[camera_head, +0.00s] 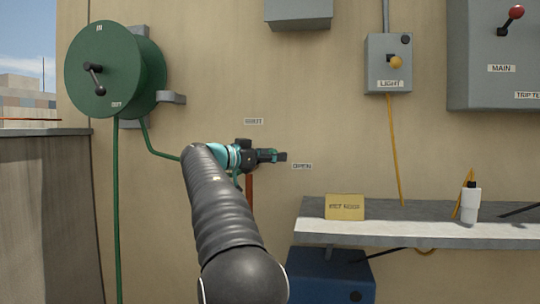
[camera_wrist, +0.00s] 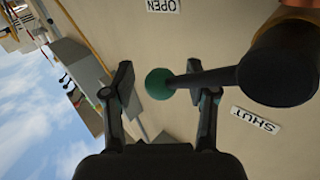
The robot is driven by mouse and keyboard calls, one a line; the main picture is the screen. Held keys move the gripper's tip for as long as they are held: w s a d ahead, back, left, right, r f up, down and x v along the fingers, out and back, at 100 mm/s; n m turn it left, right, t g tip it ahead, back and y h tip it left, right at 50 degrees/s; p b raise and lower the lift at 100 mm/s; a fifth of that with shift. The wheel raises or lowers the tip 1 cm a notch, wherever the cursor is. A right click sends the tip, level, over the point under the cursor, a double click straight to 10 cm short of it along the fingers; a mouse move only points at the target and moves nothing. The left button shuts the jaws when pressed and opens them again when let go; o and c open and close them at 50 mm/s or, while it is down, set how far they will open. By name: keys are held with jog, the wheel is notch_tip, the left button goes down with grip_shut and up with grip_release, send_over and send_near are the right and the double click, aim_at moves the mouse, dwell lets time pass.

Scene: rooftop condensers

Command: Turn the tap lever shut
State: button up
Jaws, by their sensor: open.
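The tap lever (camera_wrist: 205,79) is a dark rod with a green ball end (camera_wrist: 158,84), running from a thick dark round tap body (camera_wrist: 280,72) in the wrist view. My gripper (camera_wrist: 167,85) is open, and the ball shows between its two fingers. The rod crosses by the tip of the right finger; I cannot tell whether they touch. The OPEN label (camera_wrist: 163,5) is at the top and the SHUT label (camera_wrist: 255,120) at the right. In the head view my gripper (camera_head: 279,157) is near the wall, and my arm hides most of the tap.
A green hose reel (camera_head: 115,70) hangs at the left. A grey shelf (camera_head: 400,234) at the right holds a yellow sign (camera_head: 345,207) and a white bottle (camera_head: 470,203). A blue box (camera_head: 332,277) is below it.

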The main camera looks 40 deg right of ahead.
jog(key=shift+d, duration=0.1)
grip_shut()
jog(key=shift+a+f, duration=0.1)
jog(key=shift+a, duration=0.3)
jog(key=shift+d, duration=0.35)
